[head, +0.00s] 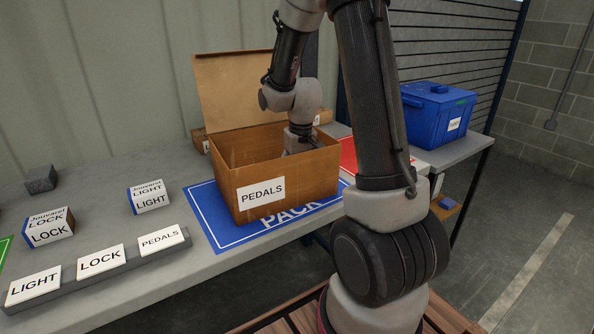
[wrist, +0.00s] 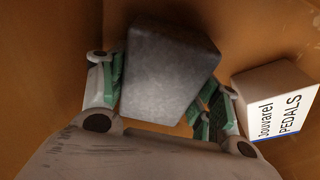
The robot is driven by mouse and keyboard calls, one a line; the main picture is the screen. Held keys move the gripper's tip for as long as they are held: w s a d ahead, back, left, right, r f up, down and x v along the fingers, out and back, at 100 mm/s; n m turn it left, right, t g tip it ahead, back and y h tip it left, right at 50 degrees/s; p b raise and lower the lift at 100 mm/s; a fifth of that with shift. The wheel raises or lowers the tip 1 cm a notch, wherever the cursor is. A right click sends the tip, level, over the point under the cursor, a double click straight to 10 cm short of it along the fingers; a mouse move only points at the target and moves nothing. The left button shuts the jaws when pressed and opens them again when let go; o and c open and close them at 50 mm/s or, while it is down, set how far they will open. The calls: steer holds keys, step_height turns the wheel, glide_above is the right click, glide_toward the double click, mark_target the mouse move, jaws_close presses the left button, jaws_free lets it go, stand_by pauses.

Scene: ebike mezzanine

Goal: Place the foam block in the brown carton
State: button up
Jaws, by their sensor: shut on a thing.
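The brown carton (head: 310,176) stands open on the table, its flap raised at the back and a PEDALS label on its front. My gripper (wrist: 163,95) reaches down into it, its fingers hidden behind the carton wall in the head view. In the wrist view the green-padded fingers are shut on a dark grey foam block (wrist: 168,72), one finger on each side. Brown carton walls surround the block. Whether it touches the carton floor I cannot tell. A white Jouvarel PEDALS box (wrist: 283,100) lies inside the carton, to the right of the block.
The carton stands on a blue PACK mat (head: 205,205). To the left are a LIGHT box (head: 150,197), a LOCK box (head: 48,228), another small dark grey block (head: 40,179) and a label rail (head: 135,258). A blue lidded bin (head: 432,118) stands at the right.

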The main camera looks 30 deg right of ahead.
steer(key=shift+f, duration=0.1)
steer(key=o, duration=0.9)
steer(key=shift+o, duration=0.2)
step_height(320, 180, up, 12)
steer(key=s, duration=0.2)
steer(key=s+a+r+t, duration=0.1)
steer(key=s+r, duration=0.3)
steer(key=s, duration=0.7)
steer(key=s+a+r+t, duration=0.1)
steer(key=s+a+r, duration=0.3)
steer(key=s, duration=0.6)
steer(key=shift+s+n, duration=0.3)
steer(key=shift+s, duration=0.05)
